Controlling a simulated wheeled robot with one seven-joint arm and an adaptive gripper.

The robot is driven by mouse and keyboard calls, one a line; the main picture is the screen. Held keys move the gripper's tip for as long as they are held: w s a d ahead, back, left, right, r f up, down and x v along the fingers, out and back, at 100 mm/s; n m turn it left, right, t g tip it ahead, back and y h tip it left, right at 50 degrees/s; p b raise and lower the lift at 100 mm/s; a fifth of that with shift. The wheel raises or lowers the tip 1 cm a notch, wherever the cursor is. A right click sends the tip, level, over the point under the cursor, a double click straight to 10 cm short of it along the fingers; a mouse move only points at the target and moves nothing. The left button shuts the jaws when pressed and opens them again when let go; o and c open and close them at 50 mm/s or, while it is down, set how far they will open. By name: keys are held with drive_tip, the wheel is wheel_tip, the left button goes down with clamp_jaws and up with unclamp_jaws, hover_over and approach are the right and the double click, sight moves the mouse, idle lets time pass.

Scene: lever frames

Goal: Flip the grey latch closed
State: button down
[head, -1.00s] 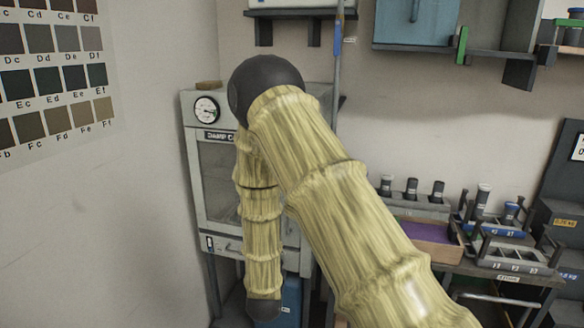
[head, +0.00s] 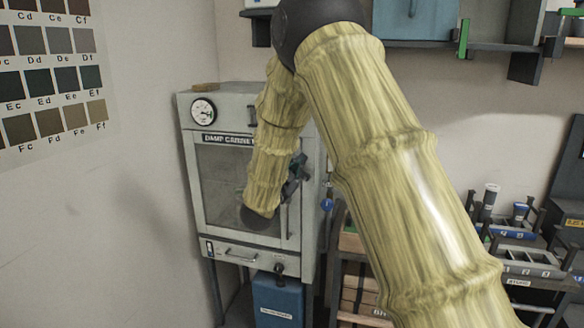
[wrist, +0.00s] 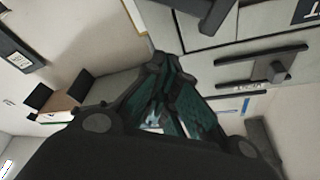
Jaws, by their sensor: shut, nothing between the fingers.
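The grey damp cabinet (head: 225,180) stands at the left of the head view, with a windowed door that looks shut. A small dark upright fitting (head: 252,115) shows at its upper front, partly behind my arm. I cannot tell whether this is the grey latch or how the latch stands. My gripper (head: 299,164) is at the right side of the cabinet front, partly hidden by my arm. In the wrist view my gripper (wrist: 160,62) has its dark green fingers together, with nothing held. A dark bar handle (wrist: 265,68) on a pale panel lies right of the fingers.
A drawer with a handle (head: 240,255) is at the cabinet's bottom, and a blue box (head: 277,300) stands below. A colour chart (head: 50,75) hangs on the left wall. A bench with trays (head: 530,262) is at the right, and shelves are above.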

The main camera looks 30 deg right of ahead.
drive_tip(key=w+p, duration=0.1)
drive_tip(key=w+d+f+p, duration=0.1)
drive_tip(key=w, duration=0.2)
drive_tip(key=shift+w+d+f+p, duration=0.2)
drive_tip(key=shift+w+d+p, duration=0.15)
drive_tip(key=shift+d+p, duration=0.05)
idle(0.4)
drive_tip(key=f+n+t+b, duration=0.1)
drive_tip(key=n, duration=0.1)
drive_tip(key=w+a+f+n+t+y+b, duration=0.1)
drive_tip(key=n+b, duration=0.1)
drive_tip(key=n, duration=0.1)
drive_tip(key=w+a+f+n+t+b, duration=0.1)
drive_tip(key=n, duration=0.2)
drive_tip(key=shift+t+y, duration=0.3)
drive_tip(key=shift+b, duration=0.35)
idle(0.3)
